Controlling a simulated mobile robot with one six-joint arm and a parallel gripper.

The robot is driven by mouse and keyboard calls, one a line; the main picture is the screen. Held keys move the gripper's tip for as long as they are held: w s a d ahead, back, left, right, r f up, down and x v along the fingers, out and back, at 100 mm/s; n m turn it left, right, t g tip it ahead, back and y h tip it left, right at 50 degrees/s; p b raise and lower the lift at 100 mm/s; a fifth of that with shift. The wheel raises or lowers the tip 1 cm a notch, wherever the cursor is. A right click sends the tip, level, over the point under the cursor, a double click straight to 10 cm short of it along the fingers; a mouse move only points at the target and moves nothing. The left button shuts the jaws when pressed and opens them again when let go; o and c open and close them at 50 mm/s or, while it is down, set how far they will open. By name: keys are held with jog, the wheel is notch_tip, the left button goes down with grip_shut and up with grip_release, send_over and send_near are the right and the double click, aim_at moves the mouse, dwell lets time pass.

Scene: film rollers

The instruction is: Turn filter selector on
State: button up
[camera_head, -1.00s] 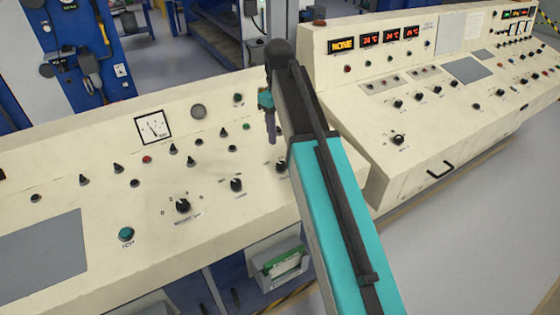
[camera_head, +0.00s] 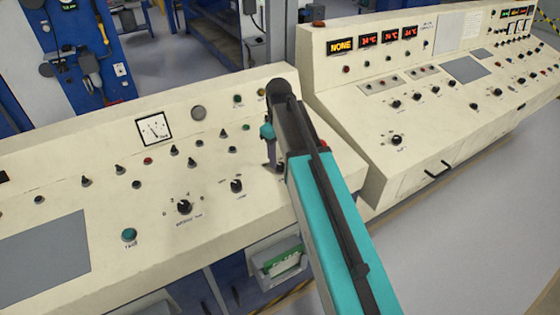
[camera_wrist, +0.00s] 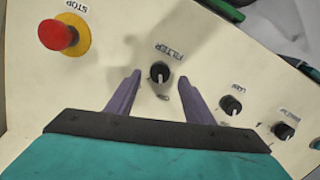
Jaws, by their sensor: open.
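The filter selector (camera_wrist: 159,72) is a small black round knob on the cream panel, with the label "FILTER" above it in the wrist view. A light mark shows on its lower side; the on/off lettering is too small to read. My gripper (camera_wrist: 159,78) has two purple fingers apart, one on each side of the knob. I cannot tell whether either finger touches it. In the head view my gripper (camera_head: 271,167) is down close to the panel, and my arm hides part of this area.
A red STOP button (camera_wrist: 58,35) on a yellow base lies left of the filter knob in the wrist view. Other black knobs (camera_wrist: 231,104) sit to its right. The second console (camera_head: 420,110) with displays stands right of my arm.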

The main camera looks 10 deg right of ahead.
aim_at(281, 165)
jog(key=shift+f+p, duration=0.35)
jog(key=shift+f, duration=1.4)
jog(key=c, duration=1.1)
jog(key=shift+o, duration=0.3)
